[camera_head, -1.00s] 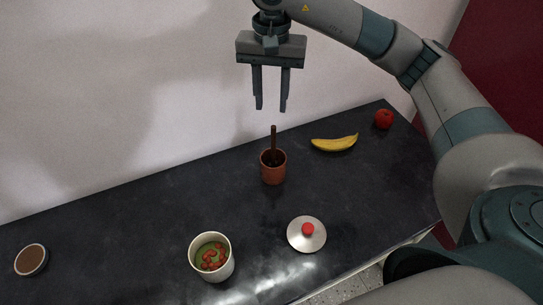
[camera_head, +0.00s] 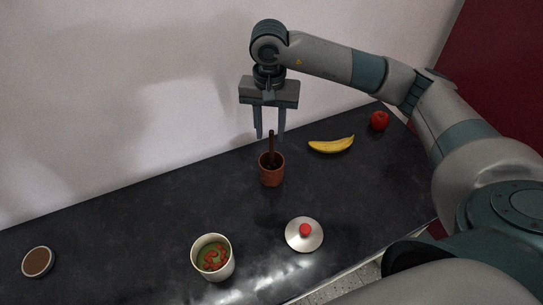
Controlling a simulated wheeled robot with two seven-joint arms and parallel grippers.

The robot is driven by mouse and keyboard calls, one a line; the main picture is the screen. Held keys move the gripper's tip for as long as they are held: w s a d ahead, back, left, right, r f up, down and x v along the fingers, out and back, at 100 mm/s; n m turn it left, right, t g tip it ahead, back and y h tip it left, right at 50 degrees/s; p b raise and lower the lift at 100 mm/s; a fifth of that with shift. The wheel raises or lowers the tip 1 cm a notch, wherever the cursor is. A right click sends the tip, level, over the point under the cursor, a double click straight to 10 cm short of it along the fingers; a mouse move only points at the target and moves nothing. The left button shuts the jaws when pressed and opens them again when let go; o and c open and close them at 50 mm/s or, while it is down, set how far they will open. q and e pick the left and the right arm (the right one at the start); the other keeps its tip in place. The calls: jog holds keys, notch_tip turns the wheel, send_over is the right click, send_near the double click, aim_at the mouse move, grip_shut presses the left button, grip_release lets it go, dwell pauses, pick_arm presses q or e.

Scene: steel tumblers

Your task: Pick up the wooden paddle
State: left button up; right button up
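The wooden paddle (camera_head: 271,146) is a dark brown stick. It stands nearly upright in a reddish-brown cup (camera_head: 272,175) on the dark counter, and its lower end is hidden inside the cup. My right gripper (camera_head: 269,137) points down over the cup, with its fingers apart. The top of the paddle shows between the fingertips in the picture; I cannot tell whether they touch it. My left gripper is not in view.
A banana (camera_head: 331,145) and a red apple (camera_head: 379,121) lie to the right on the dark counter (camera_head: 130,225). A pale pot (camera_head: 213,268) with green and red food stands in front, beside a lid (camera_head: 304,241) with a red knob. A small brown-filled bowl (camera_head: 38,261) is far left.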

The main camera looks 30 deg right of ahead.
jog(key=shift+f+p, duration=0.55)
jog(key=shift+f, duration=1.45)
jog(key=p, duration=0.4)
send_over(271, 166)
jog(key=f, duration=0.4)
jog(key=shift+w+d+f, duration=0.25)
jog(key=shift+f, duration=0.35)
grip_shut()
